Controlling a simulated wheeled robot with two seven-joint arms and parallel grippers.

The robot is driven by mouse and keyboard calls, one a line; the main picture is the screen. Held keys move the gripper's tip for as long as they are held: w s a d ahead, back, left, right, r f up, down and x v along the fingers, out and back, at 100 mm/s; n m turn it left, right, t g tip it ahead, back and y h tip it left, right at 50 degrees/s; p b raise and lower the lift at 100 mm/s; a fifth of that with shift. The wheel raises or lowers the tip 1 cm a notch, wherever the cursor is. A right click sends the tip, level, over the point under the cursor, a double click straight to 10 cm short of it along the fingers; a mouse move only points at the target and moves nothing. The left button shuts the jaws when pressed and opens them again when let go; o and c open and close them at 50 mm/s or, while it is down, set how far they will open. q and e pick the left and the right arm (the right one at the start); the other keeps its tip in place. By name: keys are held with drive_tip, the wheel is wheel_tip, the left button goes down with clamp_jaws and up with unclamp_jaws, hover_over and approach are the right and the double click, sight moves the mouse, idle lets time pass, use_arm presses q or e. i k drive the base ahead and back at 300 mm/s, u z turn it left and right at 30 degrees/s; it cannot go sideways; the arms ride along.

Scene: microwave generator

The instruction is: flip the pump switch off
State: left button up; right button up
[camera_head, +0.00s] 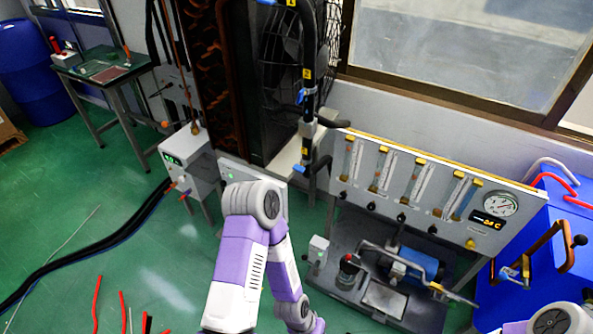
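A small pale box (318,250) with a green spot stands at the left of the pump frame; it may be the pump switch, but its lever position is too small to tell. A blue cylindrical pump motor (418,263) lies on the dark lower shelf to its right. A pale panel (236,178) with a green light, partly hidden by my arm, stands further left. My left arm is bent in the middle foreground, and its wrist reaches the bottom edge below the small box. Only a piece of my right arm shows at the bottom right. Neither gripper's fingers are in view.
A flowmeter panel (400,214) with black knobs, a round gauge (501,204) and a display stands above the pump. A blue unit (548,240) with hoses is at the right. Black cables (100,243) and red rods (97,300) lie on the green floor at left.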

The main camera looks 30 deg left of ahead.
sight(305, 257)
drive_tip(key=k, duration=0.6)
drive_tip(key=u, duration=0.7)
drive_tip(key=i, duration=1.2)
drive_tip(key=u, duration=0.45)
